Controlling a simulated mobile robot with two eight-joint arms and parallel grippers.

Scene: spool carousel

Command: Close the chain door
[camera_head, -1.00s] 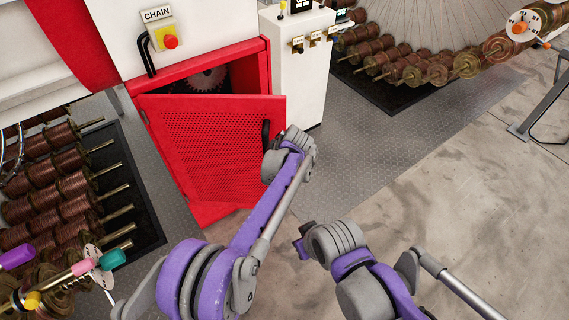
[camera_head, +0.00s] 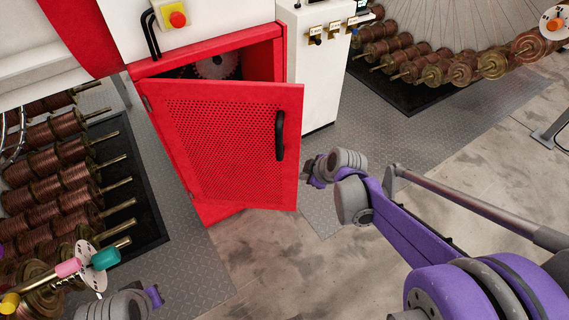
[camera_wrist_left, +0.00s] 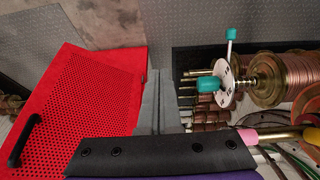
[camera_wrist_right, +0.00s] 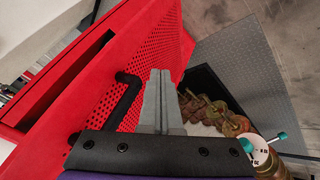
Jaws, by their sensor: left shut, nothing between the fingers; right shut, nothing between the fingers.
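The chain door (camera_head: 225,150) is a red panel with a perforated middle, hinged at its left on a red cabinet (camera_head: 205,58). It stands ajar, with a dark gap along its top and a toothed wheel (camera_head: 218,66) inside. Its black handle (camera_head: 280,135) is near its free edge. My right gripper (camera_head: 308,168) is shut and empty, just right of the door's free edge. In the right wrist view, its fingers (camera_wrist_right: 163,92) appear beside the handle (camera_wrist_right: 124,98); contact cannot be told. My left gripper (camera_head: 155,296) is shut and empty at the bottom left, away from the door.
A white control cabinet (camera_head: 310,75) stands right of the red one. Racks of copper spools (camera_head: 65,185) are at the left, with more spools (camera_head: 430,65) at the back right. The floor (camera_head: 270,260) before the door is clear.

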